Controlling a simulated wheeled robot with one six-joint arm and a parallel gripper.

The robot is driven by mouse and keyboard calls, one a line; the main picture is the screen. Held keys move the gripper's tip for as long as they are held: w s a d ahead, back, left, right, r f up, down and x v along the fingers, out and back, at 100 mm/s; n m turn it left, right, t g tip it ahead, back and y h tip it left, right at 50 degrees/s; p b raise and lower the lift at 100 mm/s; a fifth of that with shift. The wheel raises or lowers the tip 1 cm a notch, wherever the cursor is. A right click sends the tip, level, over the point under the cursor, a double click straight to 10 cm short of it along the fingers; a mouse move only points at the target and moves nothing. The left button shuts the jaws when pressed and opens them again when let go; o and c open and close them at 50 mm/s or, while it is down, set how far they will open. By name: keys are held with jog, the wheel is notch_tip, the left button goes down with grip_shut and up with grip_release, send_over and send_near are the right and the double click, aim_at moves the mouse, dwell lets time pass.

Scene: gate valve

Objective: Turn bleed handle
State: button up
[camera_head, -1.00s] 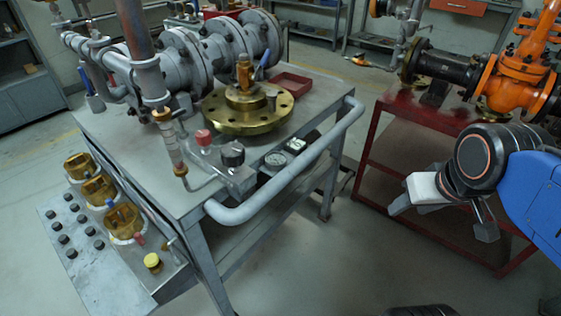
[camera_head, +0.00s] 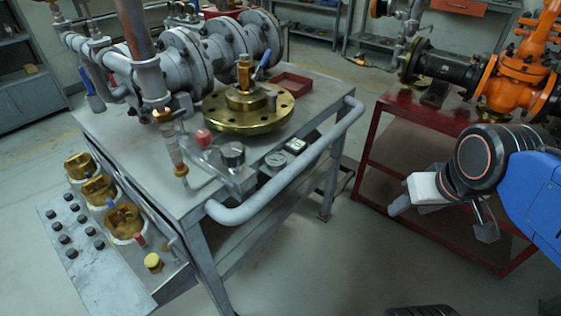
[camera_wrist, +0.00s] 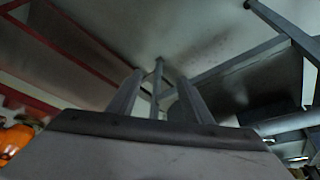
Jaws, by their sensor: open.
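A blue lever handle (camera_head: 261,66) sits on a brass fitting (camera_head: 244,72) that rises from the large brass flange (camera_head: 225,122) on the grey cart. I take this lever as the bleed handle; it slants up to the right. My gripper (camera_head: 430,192) hangs at the right of the head view, in front of the red cart and well apart from the handle. In the wrist view, my gripper (camera_wrist: 160,97) shows two separate fingers with nothing held between them. The handle is not visible in the wrist view.
The grey cart (camera_head: 320,82) has a thick front rail (camera_head: 285,172), gauges and a red knob (camera_head: 203,138). A red tray (camera_head: 291,83) lies behind the flange. An orange valve (camera_head: 505,85) stands on the red cart (camera_head: 375,135). Floor between the carts is clear.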

jog(key=shift+o, duration=0.4)
jog(key=w+a+r+n+y, duration=0.1)
jog(key=w+a+r+n, duration=0.2)
jog(key=w+a+r, duration=0.6)
notch_tip(320, 180, up, 20)
jog(key=f+n+g+y, duration=0.1)
jog(key=n+g+y, duration=0.1)
jog(key=n, duration=0.5)
send_over(177, 112)
jog(key=s+d, duration=0.4)
jog(key=d, duration=0.1)
jog(key=x, duration=1.6)
jog(key=shift+w+a+f, duration=0.25)
jog(key=shift+a, duration=0.2)
jog(key=shift+y, duration=0.3)
jog(key=c, duration=1.1)
